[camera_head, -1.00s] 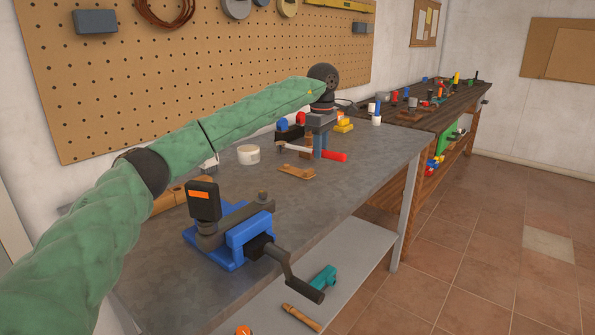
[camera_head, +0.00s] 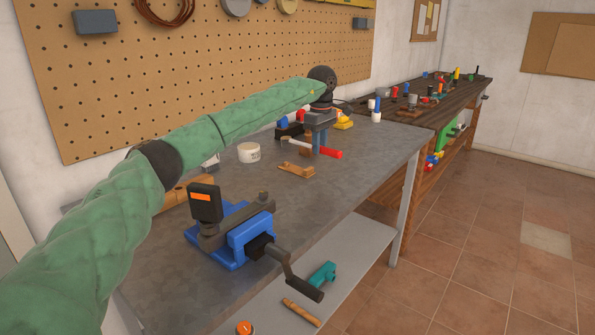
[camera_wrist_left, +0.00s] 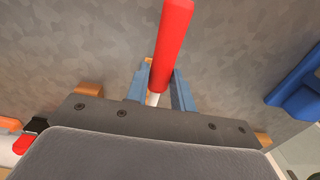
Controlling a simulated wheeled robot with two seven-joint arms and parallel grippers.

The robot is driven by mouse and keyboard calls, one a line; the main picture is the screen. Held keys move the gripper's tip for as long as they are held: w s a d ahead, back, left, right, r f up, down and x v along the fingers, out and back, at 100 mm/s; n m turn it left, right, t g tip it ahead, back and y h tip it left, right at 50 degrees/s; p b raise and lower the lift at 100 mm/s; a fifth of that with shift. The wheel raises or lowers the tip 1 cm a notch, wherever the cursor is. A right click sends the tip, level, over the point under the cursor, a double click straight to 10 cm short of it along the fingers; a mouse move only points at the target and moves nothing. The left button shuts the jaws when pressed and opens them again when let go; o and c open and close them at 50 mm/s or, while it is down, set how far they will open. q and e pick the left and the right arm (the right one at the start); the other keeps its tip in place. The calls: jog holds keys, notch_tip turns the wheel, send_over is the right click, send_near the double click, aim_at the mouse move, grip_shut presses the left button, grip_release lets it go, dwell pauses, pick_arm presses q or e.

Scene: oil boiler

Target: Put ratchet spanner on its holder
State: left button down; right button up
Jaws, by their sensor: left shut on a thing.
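My left gripper (camera_head: 318,141) is shut on the ratchet spanner, whose red handle (camera_head: 331,154) points right and whose pale shaft (camera_head: 296,143) points left, in the head view. The spanner is held level above the grey workbench. In the left wrist view the red handle (camera_wrist_left: 171,45) sticks out past the blue fingers (camera_wrist_left: 160,90), while the gripper body hides the spanner's head. A small wooden piece (camera_head: 295,170), which looks like the holder, lies on the bench nearer the camera than the spanner, apart from it. My right gripper is not in view.
A blue vise (camera_head: 245,236) stands at the bench's near edge. A white tub (camera_head: 248,152) sits left of the wooden piece. Coloured items (camera_head: 343,122) stand behind the gripper. The bench surface right of the wooden piece is clear.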

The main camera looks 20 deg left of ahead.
pick_arm(q)
jog(key=shift+f, duration=0.1)
jog(key=shift+f+b, duration=0.45)
jog(key=shift+f, duration=3.2)
dwell(0.7)
jog(key=c, duration=1.1)
grip_release()
jog(key=shift+r, duration=3.85)
